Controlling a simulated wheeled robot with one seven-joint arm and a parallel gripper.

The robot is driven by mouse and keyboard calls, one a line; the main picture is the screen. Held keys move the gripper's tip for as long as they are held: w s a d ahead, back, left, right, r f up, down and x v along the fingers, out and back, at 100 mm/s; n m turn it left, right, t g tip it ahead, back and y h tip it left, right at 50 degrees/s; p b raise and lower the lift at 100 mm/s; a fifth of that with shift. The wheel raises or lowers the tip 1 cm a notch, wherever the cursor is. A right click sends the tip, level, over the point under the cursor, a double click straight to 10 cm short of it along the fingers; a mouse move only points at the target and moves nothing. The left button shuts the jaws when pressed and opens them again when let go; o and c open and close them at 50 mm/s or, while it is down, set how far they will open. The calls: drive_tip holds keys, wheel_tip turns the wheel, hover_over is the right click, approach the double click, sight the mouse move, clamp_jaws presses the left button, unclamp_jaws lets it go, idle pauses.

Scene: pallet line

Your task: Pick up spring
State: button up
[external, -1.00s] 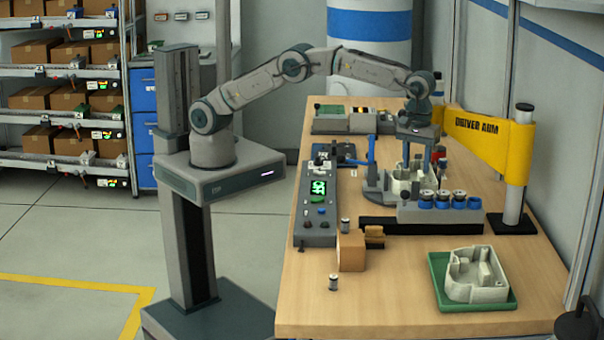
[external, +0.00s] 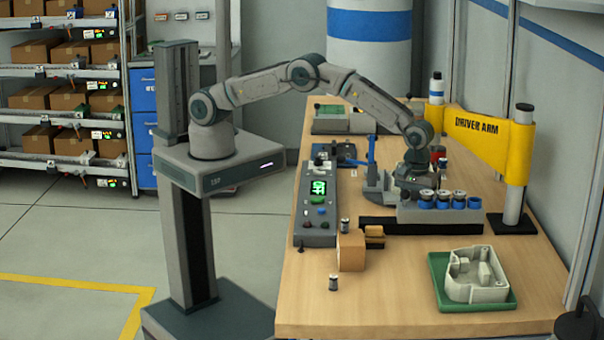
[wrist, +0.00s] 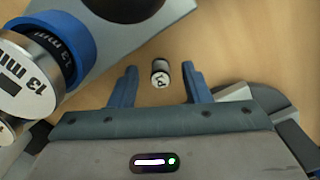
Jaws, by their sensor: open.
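My gripper (wrist: 160,70) is open in the wrist view, with its two blue fingers apart. A small dark cylinder with a white, lettered end (wrist: 159,76) lies between the fingertips on the wood surface, with a gap on both sides. I see no coils on it, so I cannot tell if it is the spring. In the external view my gripper (external: 412,188) is low over the workbench, just behind the socket rack (external: 440,214). Its fingers and the small cylinder are hidden there.
Sockets marked 13 mm (wrist: 22,75) stand close at the left of the wrist view. A yellow driver arm (external: 485,140) is to the right. A green tray with a white housing (external: 475,278) lies at the front right.

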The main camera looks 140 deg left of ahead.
drive_tip(key=shift+f, duration=0.2)
clamp_jaws()
